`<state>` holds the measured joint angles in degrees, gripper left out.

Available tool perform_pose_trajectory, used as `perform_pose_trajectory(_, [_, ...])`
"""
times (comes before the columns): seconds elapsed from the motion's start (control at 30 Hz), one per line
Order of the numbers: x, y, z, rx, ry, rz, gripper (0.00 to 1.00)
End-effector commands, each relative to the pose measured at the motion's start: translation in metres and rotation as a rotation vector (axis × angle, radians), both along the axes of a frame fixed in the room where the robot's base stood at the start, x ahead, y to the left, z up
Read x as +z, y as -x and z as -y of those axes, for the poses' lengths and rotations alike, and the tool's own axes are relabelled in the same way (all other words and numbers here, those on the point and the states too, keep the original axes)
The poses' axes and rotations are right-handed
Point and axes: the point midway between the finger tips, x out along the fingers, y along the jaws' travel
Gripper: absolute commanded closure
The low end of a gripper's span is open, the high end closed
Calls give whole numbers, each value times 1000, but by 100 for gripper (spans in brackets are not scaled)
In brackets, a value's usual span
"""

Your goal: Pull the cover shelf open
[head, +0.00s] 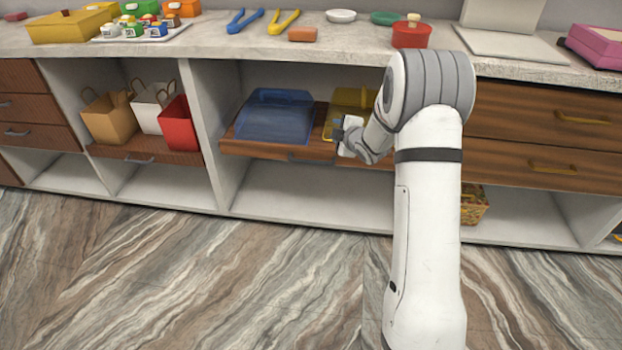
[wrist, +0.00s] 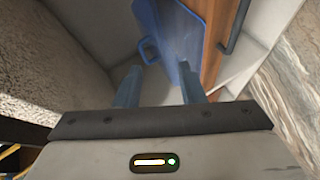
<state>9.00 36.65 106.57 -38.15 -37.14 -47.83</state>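The cover shelf (head: 265,147) is a brown wooden pull-out board in the middle bay under the counter, with a dark bar handle (head: 311,158) on its front. A clear blue cover (head: 272,115) and a yellow cover (head: 352,101) sit on it, the yellow one partly hidden by my arm. My gripper (head: 343,136) is at the shelf's right part, right of the handle. In the wrist view my gripper (wrist: 159,82) has its two fingers apart with nothing between them. The blue cover (wrist: 183,28) and the shelf's dark handle (wrist: 237,25) show beyond the fingertips, apart from them.
A shelf with paper bags (head: 145,110) is at left. Drawers (head: 545,115) are at right, and a basket (head: 474,207) is in the lower bay. The counter top (head: 225,45) above holds tongs, boxes and a red pot (head: 411,36). The floor (head: 200,275) in front is clear.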

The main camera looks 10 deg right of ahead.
Motion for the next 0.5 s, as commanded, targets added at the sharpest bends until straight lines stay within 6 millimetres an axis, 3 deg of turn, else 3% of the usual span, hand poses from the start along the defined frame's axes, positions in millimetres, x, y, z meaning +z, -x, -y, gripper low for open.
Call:
perform_pose_trajectory(0.03, [-53,-8,-2,53,18,33,64])
perform_pose_trajectory(0.2, [-134,-22,-16,213,65,166,64])
perform_pose_trajectory(0.33, [-169,-23,-22,286,79,235,64])
perform_pose_trajectory(0.5, [-181,-26,-28,321,85,272,64])
